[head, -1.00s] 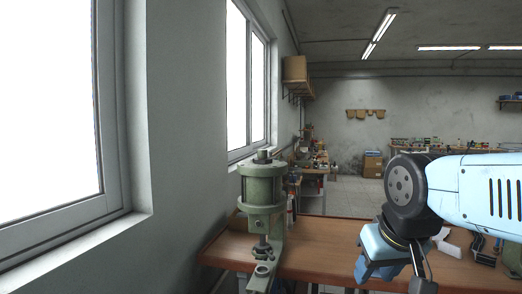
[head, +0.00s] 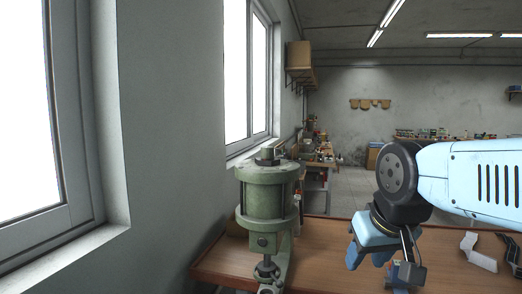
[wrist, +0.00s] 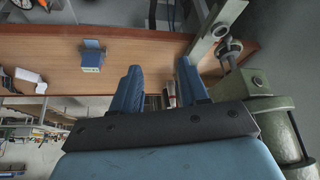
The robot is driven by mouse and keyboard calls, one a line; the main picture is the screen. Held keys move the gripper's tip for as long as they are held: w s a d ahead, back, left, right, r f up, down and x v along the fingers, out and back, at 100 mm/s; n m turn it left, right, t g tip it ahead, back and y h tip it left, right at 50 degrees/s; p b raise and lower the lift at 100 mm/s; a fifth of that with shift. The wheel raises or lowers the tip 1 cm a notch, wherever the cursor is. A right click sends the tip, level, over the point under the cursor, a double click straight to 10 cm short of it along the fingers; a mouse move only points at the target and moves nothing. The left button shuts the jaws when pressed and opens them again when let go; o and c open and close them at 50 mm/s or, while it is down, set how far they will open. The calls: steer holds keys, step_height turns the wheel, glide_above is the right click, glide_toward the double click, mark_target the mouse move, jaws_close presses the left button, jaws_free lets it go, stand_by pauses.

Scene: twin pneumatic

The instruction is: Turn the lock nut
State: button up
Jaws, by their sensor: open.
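A green pneumatic press (head: 268,205) stands at the bench's left end, near the wall. Below its cylinder is a metal rod with a nut-like collar (head: 267,268), low in the head view. The wrist view shows the press body (wrist: 265,125) at the right and the rod's nut-like part (wrist: 230,47) above it. I cannot tell for certain which part is the lock nut. My gripper (head: 372,256) is right of the press, apart from it.
The wooden bench (head: 325,240) is mostly bare between the press and my gripper. A blue block (wrist: 92,56) sits on it in the wrist view. A white bracket-like piece (head: 478,250) lies at the right. The wall and window (head: 40,130) are close on the left.

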steer(key=shift+o, duration=0.8)
steer(key=shift+w+r, duration=0.1)
steer(key=shift+r, duration=0.15)
steer(key=o, duration=0.5)
steer(key=w+a+r+n+g, duration=0.1)
steer(key=w+a+r+n, duration=0.2)
steer(key=r, duration=0.4)
steer(key=w+a+r+n+g, duration=0.1)
steer(key=w+a+r+n, duration=0.1)
steer(key=w+r, duration=0.4)
step_height(320, 180, up, 2)
steer(key=shift+a+r+n, duration=0.15)
steer(key=shift+a+n, duration=0.25)
steer(key=shift+a, duration=0.2)
step_height(320, 180, up, 15)
steer(key=n+g, duration=0.4)
steer(key=n, duration=0.4)
glide_above(263, 150)
steer(key=w, duration=0.1)
step_height(263, 150, down, 14)
steer(key=shift+w, duration=0.15)
steer(key=shift+c, duration=0.2)
